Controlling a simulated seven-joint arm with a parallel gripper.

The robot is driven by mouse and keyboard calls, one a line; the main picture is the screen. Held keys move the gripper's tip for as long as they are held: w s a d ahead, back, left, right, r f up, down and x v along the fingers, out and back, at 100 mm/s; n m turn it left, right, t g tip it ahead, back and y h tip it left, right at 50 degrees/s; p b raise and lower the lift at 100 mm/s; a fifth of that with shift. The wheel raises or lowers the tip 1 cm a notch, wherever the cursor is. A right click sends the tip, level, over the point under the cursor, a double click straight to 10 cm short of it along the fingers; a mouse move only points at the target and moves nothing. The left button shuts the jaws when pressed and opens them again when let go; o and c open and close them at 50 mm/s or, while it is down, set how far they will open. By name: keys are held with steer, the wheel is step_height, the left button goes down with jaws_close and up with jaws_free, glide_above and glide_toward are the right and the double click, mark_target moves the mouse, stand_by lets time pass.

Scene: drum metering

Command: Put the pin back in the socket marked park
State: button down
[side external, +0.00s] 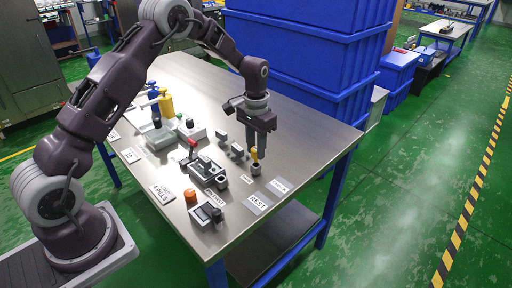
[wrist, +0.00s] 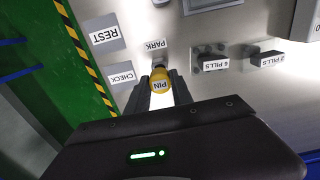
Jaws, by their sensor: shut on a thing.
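The yellow pin (side external: 254,154), labelled PIN on its top, is between the fingers of my gripper (side external: 249,147). It also shows in the wrist view (wrist: 161,84), with my gripper (wrist: 163,88) shut on it. A small grey socket (side external: 256,169) stands on the table directly under the pin in the side view. The PARK label (wrist: 156,44) lies beside it in the wrist view, where the pin and fingers mostly hide the socket. The pin looks upright. I cannot tell whether its lower end is in the socket or just above it.
REST (side external: 258,202) and CHECK (side external: 280,186) plates lie flat near the table's right edge. A dark metering device (side external: 207,170) with a red handle stands to the left. Blocks marked 6 PILLS (wrist: 211,60) and 2 PILLS (wrist: 268,59) stand nearby. Blue crates (side external: 300,60) stand behind.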

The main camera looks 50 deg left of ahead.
steer(key=shift+f, duration=1.55)
steer(key=c, duration=1)
jaws_free()
steer(key=shift+f, duration=0.1)
steer(key=shift+c, duration=0.2)
step_height(320, 180, up, 7)
steer(key=shift+r, duration=0.1)
